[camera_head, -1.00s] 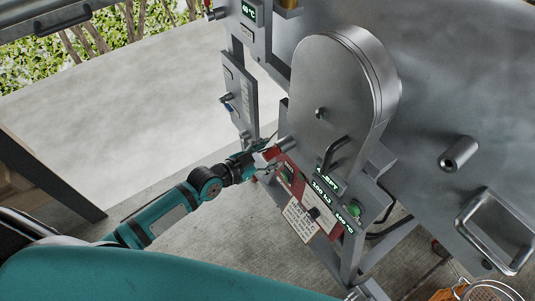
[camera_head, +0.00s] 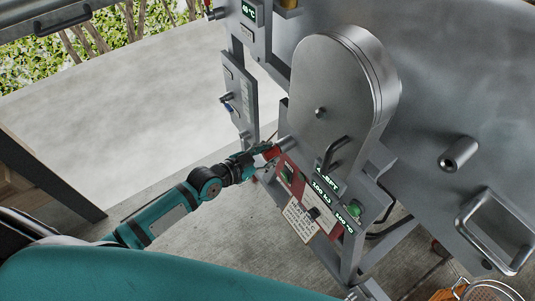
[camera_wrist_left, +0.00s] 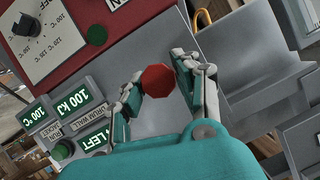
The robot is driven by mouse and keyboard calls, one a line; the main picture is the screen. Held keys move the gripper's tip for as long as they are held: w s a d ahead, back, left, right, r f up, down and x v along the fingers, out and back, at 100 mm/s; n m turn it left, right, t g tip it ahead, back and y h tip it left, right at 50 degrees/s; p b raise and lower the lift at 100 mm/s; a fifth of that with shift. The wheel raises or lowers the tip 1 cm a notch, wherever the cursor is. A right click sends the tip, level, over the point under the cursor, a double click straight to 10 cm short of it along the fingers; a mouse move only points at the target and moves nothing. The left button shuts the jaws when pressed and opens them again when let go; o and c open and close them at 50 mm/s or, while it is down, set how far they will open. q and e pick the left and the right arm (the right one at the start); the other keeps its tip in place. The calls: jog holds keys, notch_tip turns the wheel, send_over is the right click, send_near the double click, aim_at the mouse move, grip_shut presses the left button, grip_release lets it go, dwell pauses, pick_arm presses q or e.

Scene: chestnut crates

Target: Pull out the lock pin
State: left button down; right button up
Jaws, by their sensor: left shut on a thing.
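The lock pin shows as a red faceted knob (camera_wrist_left: 158,82) in the left wrist view, in front of the grey machine panel. My left gripper (camera_wrist_left: 159,84) is shut on it, with one finger on each side. The pin's shaft is hidden behind the knob. In the head view my left gripper (camera_head: 263,158) is at the left edge of the red-and-grey control panel (camera_head: 318,212), below the rounded metal housing (camera_head: 335,95). The knob is too small and covered to make out there.
A narrow grey post panel (camera_head: 240,95) stands behind my left gripper. Open floor (camera_head: 130,120) lies to the left.

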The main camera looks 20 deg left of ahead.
pick_arm(q)
jog(key=shift+s+a, duration=0.35)
jog(key=shift+s, duration=0.15)
dwell(0.4)
jog(key=c, duration=1.5)
grip_release()
grip_shut()
jog(key=shift+s+a+p, duration=0.35)
jog(key=shift+s+a, duration=0.6)
jog(key=shift+s, duration=0.2)
jog(key=shift+s+a+p, duration=0.3)
jog(key=shift+s+a, duration=0.6)
jog(key=shift+s, duration=0.25)
